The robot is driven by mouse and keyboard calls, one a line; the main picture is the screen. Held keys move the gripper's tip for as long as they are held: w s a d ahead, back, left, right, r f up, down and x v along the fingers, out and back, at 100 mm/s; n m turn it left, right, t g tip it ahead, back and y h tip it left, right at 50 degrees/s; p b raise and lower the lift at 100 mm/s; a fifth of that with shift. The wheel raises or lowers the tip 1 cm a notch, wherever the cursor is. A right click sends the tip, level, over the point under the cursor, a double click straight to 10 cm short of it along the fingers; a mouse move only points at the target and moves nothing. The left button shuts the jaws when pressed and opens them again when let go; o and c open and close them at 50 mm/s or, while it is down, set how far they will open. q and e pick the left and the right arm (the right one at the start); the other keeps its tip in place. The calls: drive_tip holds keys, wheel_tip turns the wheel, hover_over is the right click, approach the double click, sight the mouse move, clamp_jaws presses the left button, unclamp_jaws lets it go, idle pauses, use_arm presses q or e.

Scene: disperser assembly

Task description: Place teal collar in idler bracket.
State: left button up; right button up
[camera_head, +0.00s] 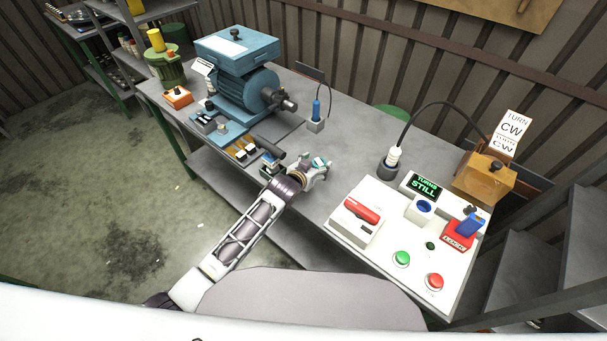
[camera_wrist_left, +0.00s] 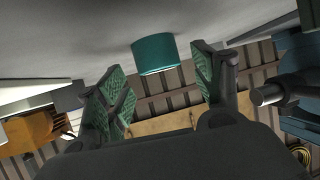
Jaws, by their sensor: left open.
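The teal collar (camera_wrist_left: 155,54) is a short cylinder on the grey tabletop in the left wrist view, where the table appears at the top. It lies between the lines of my left gripper's (camera_wrist_left: 162,80) two green-padded fingers, which are spread apart. Its small teal shape (camera_head: 319,162) also shows in the head view at my left gripper (camera_head: 320,170), low over the bench. Whether the pads touch the collar is not clear. I cannot tell for sure which part is the idler bracket. My right gripper is not in view.
A blue motor machine (camera_head: 240,85) with a shaft stands at the bench's back left. A blue-handled tool (camera_head: 316,110) stands in a small grey block behind my gripper. A white control panel (camera_head: 384,248) with buttons and a red-handled switch lies to the right. Bare grey bench (camera_head: 350,140) lies between.

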use_arm(q)
drive_tip(key=shift+v, duration=5.15)
